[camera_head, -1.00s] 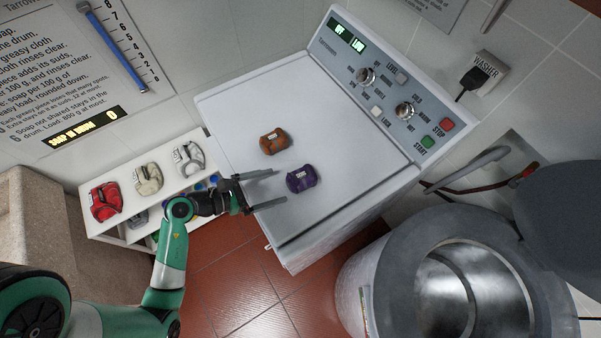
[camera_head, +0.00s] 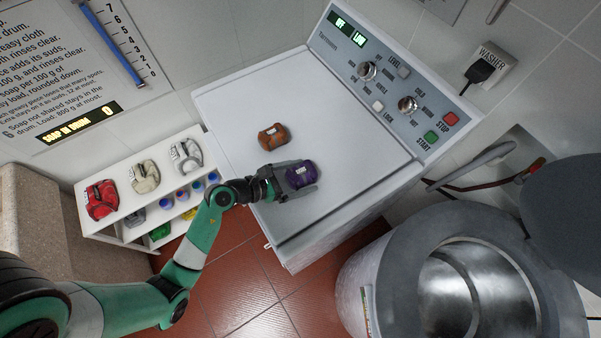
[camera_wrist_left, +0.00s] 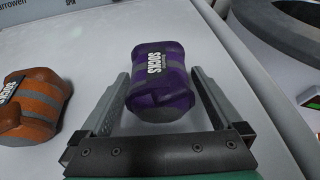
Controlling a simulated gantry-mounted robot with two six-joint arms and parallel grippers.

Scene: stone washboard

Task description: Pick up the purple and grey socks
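The purple and grey socks (camera_head: 300,173) are a rolled bundle with a "SOCKS" label, lying on the white top of the washer (camera_head: 330,115). My left gripper (camera_head: 306,177) is open around the bundle, one finger on each side. In the left wrist view the socks (camera_wrist_left: 158,78) sit between the fingers of the left gripper (camera_wrist_left: 159,78), with a visible gap on both sides. An orange and grey bundle (camera_head: 273,136) lies on the washer just behind the gripper, and it shows at the left in the wrist view (camera_wrist_left: 35,100). My right gripper is not in view.
A white shelf (camera_head: 122,208) at the left holds red (camera_head: 101,199), cream (camera_head: 145,177) and white (camera_head: 186,156) bundles, with small coloured items below. The washer's control panel (camera_head: 390,90) rises at the back. A round metal drum (camera_head: 470,290) stands at the right.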

